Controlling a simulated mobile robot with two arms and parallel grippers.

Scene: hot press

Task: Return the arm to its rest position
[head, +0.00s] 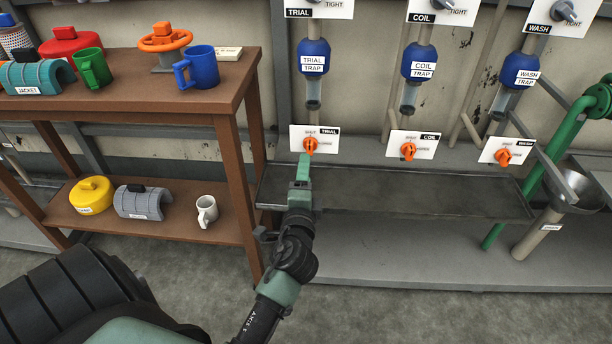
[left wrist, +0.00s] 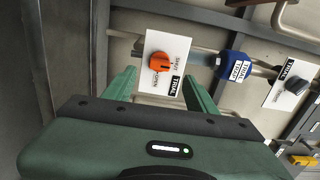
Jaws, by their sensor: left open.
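My left gripper (head: 304,168) is in front of the lower TRIAL panel in the head view. In the left wrist view its two green fingers (left wrist: 160,92) are apart, with the orange TRIAL knob (left wrist: 161,62) showing beyond the space between them. The knob also shows in the head view (head: 310,145), just above the fingertips. I cannot tell whether the fingers touch it. The white TRIAL panel (left wrist: 182,52) carries the knob. The blue TRIAL TRAP (head: 313,57) hangs above it. My right gripper is not in view.
A brown two-level shelf (head: 228,112) with mugs and coloured parts stands close on the left. A grey metal tray (head: 420,195) runs below the panels. COIL (head: 408,151) and WASH (head: 502,156) knobs are to the right. A funnel (head: 575,188) and green pipe stand at far right.

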